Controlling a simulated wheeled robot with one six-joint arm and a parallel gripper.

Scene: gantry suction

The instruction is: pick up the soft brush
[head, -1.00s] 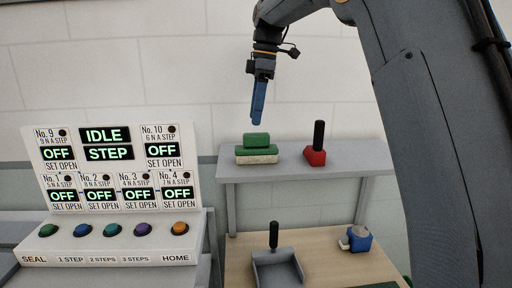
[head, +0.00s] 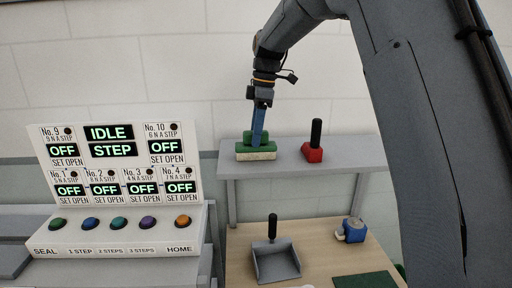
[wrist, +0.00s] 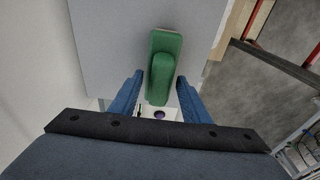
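The soft brush (head: 256,154) is a green block with a green grip on top and pale bristles below. It lies on the grey shelf at the left. My gripper (head: 257,143) points down at it, with its blue fingers in front of the green grip in the head view. In the wrist view the brush (wrist: 164,62) lies ahead, and its near end reaches between the two open blue fingers (wrist: 159,90). A gap shows on both sides of the grip. I cannot tell whether a finger touches it.
A red block with a black handle (head: 313,151) stands on the shelf (head: 345,156) to the right. Below, a dustpan (head: 276,263), a blue device (head: 352,231) and a green mat (head: 365,281) are on the wooden table. A control panel (head: 120,242) stands at the left.

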